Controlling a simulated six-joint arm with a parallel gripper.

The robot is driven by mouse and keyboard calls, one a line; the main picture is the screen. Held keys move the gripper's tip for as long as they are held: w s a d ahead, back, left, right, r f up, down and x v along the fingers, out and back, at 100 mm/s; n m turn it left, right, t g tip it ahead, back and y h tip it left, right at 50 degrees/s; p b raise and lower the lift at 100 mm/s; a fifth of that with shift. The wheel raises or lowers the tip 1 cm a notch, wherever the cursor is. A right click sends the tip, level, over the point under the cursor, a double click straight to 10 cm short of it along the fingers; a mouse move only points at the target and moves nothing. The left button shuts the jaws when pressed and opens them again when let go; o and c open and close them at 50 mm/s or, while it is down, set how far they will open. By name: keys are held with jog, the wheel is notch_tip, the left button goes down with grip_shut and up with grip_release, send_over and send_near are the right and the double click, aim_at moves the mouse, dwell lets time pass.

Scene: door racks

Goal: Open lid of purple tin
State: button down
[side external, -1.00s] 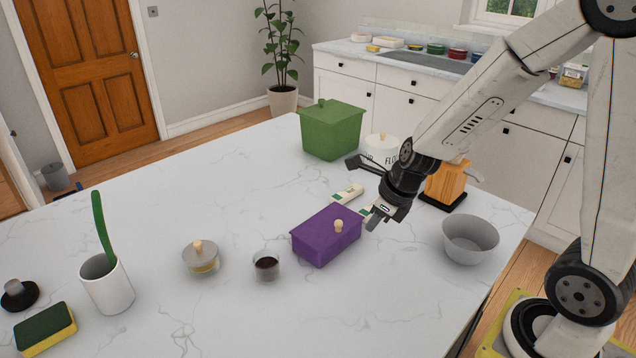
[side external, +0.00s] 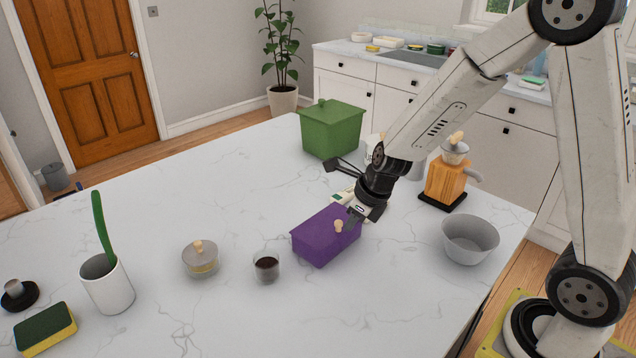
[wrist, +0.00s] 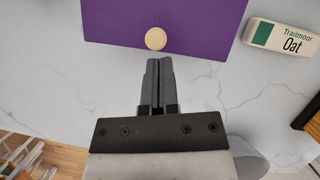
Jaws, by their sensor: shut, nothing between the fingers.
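The purple tin (side external: 322,241) sits on the marble counter with its purple lid on. A round pale wooden knob (side external: 338,226) stands near one edge of the lid. In the wrist view the lid (wrist: 195,22) fills the top and the knob (wrist: 156,39) lies just beyond my fingertips. My gripper (side external: 354,219) is shut and empty at the knob's side of the tin. Its fingertips (wrist: 159,62) are close together, just short of the knob in the wrist view. I cannot tell their height over the lid exactly.
A white and green "Oat" carton (wrist: 282,38) lies beside the tin. A glass of dark liquid (side external: 266,266) and a lidded glass dish (side external: 201,259) stand left. A grey bowl (side external: 470,240), wooden grinder (side external: 447,180) and green tin (side external: 332,130) stand around.

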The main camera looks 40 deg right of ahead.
aim_at(325, 219)
jog(key=shift+w+a, duration=0.2)
jog(key=shift+w, duration=3.75)
jog(key=shift+s, duration=0.15)
jog(key=shift+s+d, duration=0.3)
jog(key=shift+s, duration=0.4)
jog(key=shift+s+d+r, duration=0.2)
jog(key=shift+s, duration=0.4)
jog(key=shift+s+d+r, duration=0.15)
jog(key=shift+s, duration=0.45)
jog(key=v, duration=0.9)
jog(key=shift+s, duration=0.1)
